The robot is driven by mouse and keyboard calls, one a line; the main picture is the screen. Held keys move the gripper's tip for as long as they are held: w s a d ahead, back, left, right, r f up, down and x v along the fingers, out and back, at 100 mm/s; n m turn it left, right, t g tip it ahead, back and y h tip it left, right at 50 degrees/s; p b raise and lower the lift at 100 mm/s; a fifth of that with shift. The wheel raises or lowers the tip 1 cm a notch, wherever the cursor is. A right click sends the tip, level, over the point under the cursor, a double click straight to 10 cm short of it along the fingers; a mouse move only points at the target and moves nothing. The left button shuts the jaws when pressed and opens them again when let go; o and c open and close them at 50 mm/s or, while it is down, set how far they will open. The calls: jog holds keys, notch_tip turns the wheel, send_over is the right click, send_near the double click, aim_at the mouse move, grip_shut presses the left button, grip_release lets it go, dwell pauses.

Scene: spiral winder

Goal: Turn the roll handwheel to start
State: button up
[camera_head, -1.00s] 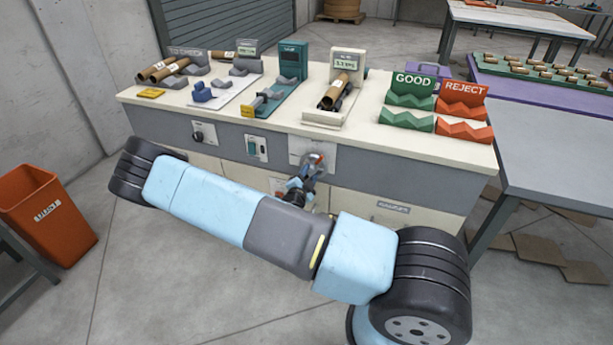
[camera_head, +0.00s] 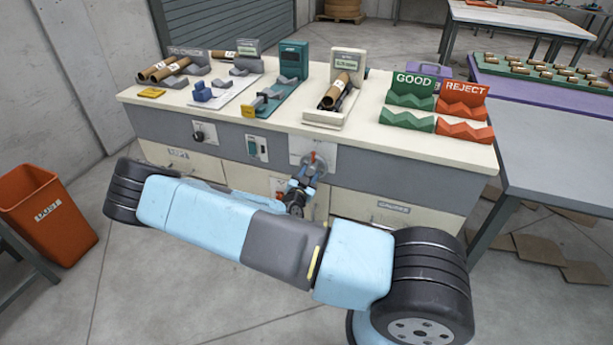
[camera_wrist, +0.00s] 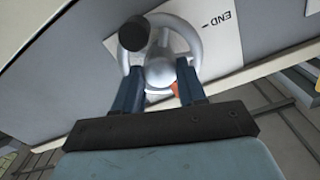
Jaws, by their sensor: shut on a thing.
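The roll handwheel (camera_head: 319,163) is a grey metal wheel on a white plate on the grey front of the bench. In the wrist view the handwheel (camera_wrist: 193,37) shows its round hub and a dark knob (camera_wrist: 133,35) at its upper left. My gripper (camera_head: 302,184) reaches it from the front and below. In the wrist view the two blue fingers of my gripper (camera_wrist: 160,84) are shut on the lower part of the wheel, one on each side below the hub. The exact contact is hidden. A bit of red shows between the fingers.
The plate beside the wheel reads END (camera_wrist: 217,20). Above, the bench top holds a display stand with a cardboard roll (camera_head: 338,92), green GOOD racks (camera_head: 407,122) and orange REJECT racks (camera_head: 464,131). A knob (camera_head: 198,135) and switch (camera_head: 257,147) are left of the wheel.

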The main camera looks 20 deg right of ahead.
jog(key=shift+a, duration=0.15)
jog(key=o, duration=1.1)
jog(key=shift+c, duration=0.2)
jog(key=v, duration=1.3)
jog(key=shift+s+a, duration=0.2)
jog(key=shift+s, duration=0.1)
